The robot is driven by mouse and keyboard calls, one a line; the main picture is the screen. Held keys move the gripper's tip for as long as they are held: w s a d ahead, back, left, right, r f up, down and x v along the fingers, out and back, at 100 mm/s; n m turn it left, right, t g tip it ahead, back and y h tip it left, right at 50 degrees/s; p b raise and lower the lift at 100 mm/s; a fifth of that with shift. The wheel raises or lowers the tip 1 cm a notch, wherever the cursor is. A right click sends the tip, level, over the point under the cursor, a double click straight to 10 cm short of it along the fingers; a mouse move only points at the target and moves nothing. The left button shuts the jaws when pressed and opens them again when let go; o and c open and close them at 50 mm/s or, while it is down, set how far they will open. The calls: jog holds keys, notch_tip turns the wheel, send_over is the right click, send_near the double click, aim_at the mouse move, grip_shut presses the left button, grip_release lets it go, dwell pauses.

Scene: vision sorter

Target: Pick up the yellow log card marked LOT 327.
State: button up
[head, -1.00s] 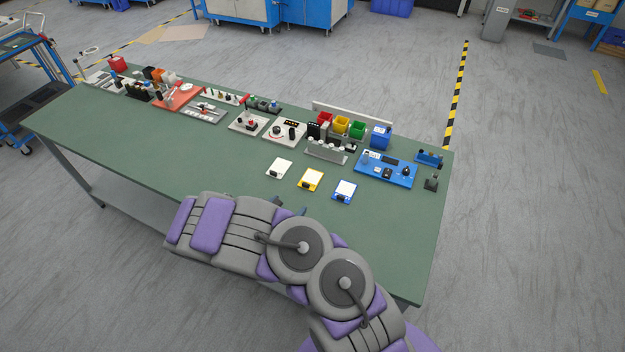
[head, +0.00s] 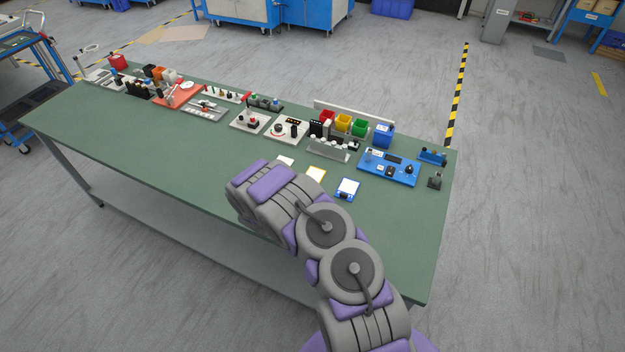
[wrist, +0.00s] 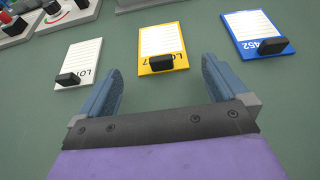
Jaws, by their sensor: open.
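The yellow log card (wrist: 176,45) lies flat on the green table in the wrist view, its printing upside down. A black block (wrist: 160,62) on its near edge covers part of the marking, and a 7 shows beside it. My gripper (wrist: 162,75) is open and empty, its two blue fingers spread just on the near side of the yellow card, one toward each lower corner. In the head view the yellow card (head: 316,173) is partly hidden behind my arm, and the gripper's fingers are hidden there.
A white card (wrist: 82,58) lies left of the yellow one, and a blue card (wrist: 258,30) marked 452 lies right. Beyond them stand a blue panel (head: 388,167), small coloured bins (head: 343,123) and a grey rack (head: 327,149). The right front of the table is clear.

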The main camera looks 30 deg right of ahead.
aim_at(313, 175)
jog(key=shift+w+d+f, duration=0.45)
jog(key=shift+w, duration=0.2)
jog(key=shift+w+d, duration=0.15)
jog(key=shift+d, duration=0.15)
jog(key=shift+d+f, duration=0.1)
jog(key=shift+d, duration=0.5)
jog(key=shift+c, duration=0.3)
jog(key=shift+a, duration=0.45)
jog(key=c, duration=0.7)
jog(key=shift+c, duration=1.4)
jog(key=shift+d, duration=0.15)
